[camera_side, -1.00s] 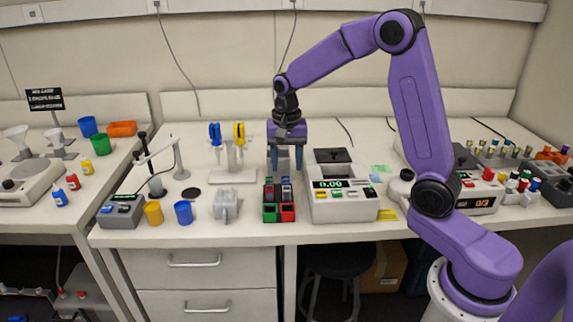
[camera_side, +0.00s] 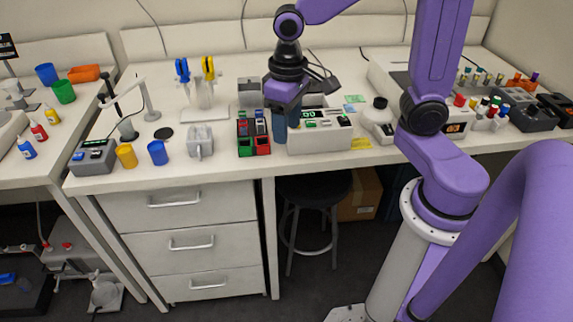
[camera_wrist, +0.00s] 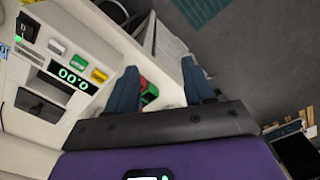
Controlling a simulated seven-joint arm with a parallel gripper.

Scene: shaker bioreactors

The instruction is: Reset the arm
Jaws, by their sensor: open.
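My gripper (camera_side: 286,128) is at the end of my purple arm in the side view, pointing down. Its two blue fingers are apart with nothing between them. They hang just right of the red and green rack (camera_side: 246,150) and in front of the left end of the white device with a green display (camera_side: 320,140). In the wrist view my gripper (camera_wrist: 160,74) shows its fingers spread, with part of the red and green rack (camera_wrist: 149,92) visible between them. The exact height of the fingertips above the bench is hard to tell.
The white device's panel (camera_wrist: 68,80) is close on the left in the wrist view. A grey jug (camera_side: 199,140), a blue cup (camera_side: 157,152) and a pipette stand (camera_side: 205,113) stand to the left. Another device (camera_side: 455,128) is to the right. The floor in front is open.

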